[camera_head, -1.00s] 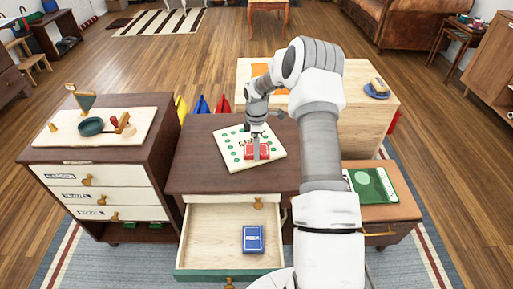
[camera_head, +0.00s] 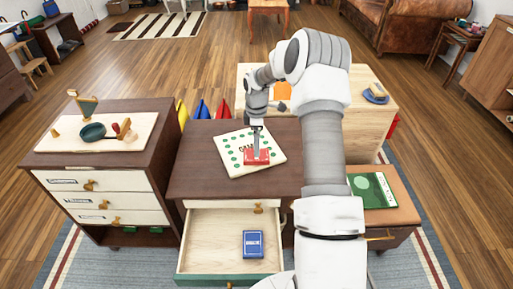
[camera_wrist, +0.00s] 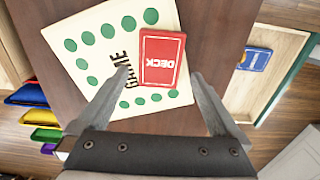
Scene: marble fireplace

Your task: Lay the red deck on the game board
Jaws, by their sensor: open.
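The red deck (camera_head: 257,157) lies flat on the game board (camera_head: 236,137), near the board's front right edge. In the wrist view the red deck (camera_wrist: 161,57) shows its "DECK" label and rests on the cream board with green dots (camera_wrist: 84,62). My gripper (camera_head: 257,148) is just above the deck in the head view. In the wrist view my gripper (camera_wrist: 160,74) is open, with one finger on each side below the deck and apart from it. The board lies on the dark wooden cabinet top (camera_head: 188,162).
An open drawer (camera_head: 204,245) below the cabinet top holds a blue deck (camera_head: 253,244). A left cabinet (camera_head: 150,112) carries a board with a small pan (camera_head: 93,131). A right stool-like cabinet (camera_head: 402,203) holds a green item (camera_head: 372,190). A pale table (camera_head: 345,120) stands behind.

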